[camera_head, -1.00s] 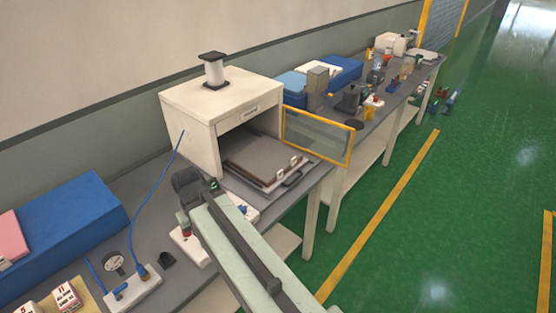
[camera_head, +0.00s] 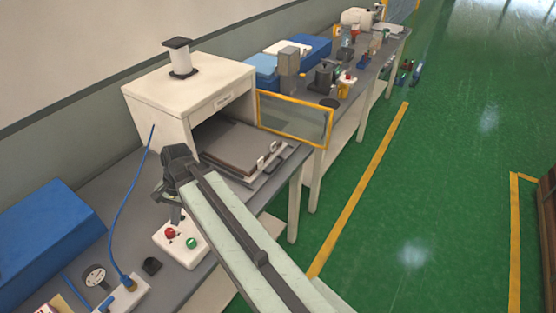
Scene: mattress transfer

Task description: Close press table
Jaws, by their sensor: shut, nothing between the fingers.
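The press (camera_head: 165,95) is a white box on the grey bench, with a black-capped cylinder on top. Its yellow-framed clear door (camera_head: 296,119) stands open to the right. The press table (camera_head: 240,146), a flat brown-grey plate with a handle (camera_head: 267,177) at its front edge, sticks partly out of the opening. My gripper (camera_head: 170,208) is at the end of my pale green arm, shut and empty, to the left of the press table. It is above or beside a white control box (camera_head: 181,243) with a red and a green button. Its fingertips are small and partly unclear.
A blue block (camera_head: 45,240) lies on the bench at left. A blue cable runs from a white socket strip (camera_head: 122,296) up to the press. More benches with several items stretch behind. The green floor at right is open.

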